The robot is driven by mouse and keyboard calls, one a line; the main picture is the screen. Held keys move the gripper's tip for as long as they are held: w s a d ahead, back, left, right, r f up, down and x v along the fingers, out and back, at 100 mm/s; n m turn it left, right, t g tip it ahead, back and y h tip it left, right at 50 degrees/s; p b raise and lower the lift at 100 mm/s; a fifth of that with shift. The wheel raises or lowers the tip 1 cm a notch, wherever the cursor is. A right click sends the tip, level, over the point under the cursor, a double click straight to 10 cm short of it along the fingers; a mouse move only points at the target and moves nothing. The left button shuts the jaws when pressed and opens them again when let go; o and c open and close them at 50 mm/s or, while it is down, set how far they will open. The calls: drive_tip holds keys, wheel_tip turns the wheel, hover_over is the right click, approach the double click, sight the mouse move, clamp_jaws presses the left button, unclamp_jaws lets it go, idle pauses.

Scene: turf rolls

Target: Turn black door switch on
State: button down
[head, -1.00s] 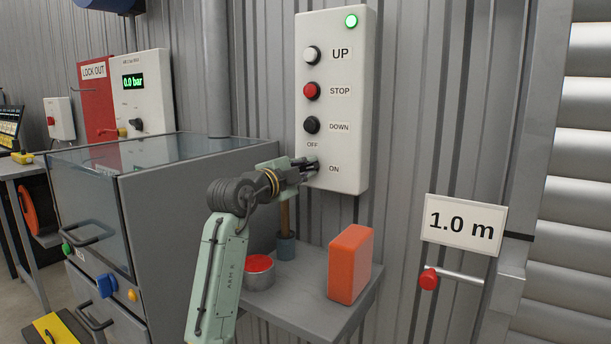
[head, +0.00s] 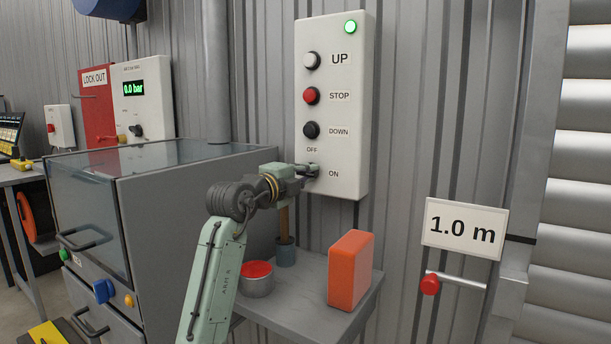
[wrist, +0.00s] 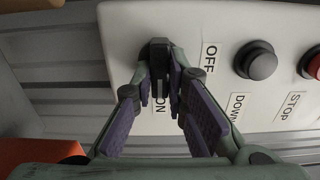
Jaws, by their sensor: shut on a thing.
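The black door switch (head: 313,171) is at the bottom of the white control panel (head: 350,110), below the DOWN button. OFF is printed above it and ON to its right. In the wrist view the dark switch handle (wrist: 158,52) sits between my fingertips, and its long side points toward the ON label. My gripper (head: 305,171) is shut on the handle; its purple-padded fingers (wrist: 165,85) press from both sides. The fingers partly cover the switch and the ON label in the wrist view. A green lamp (head: 350,27) glows at the panel's top.
White UP (head: 312,60), red STOP (head: 311,96) and black DOWN (head: 311,130) buttons stand above the switch. Below, a grey shelf (head: 300,305) carries an orange block (head: 350,270) and a red-topped tin (head: 256,280). A grey cabinet (head: 190,230) stands to the left.

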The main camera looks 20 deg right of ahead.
drive_tip(key=c, duration=1.6)
unclamp_jaws()
drive_tip(key=v, duration=1.2)
drive_tip(key=shift+a, duration=0.1)
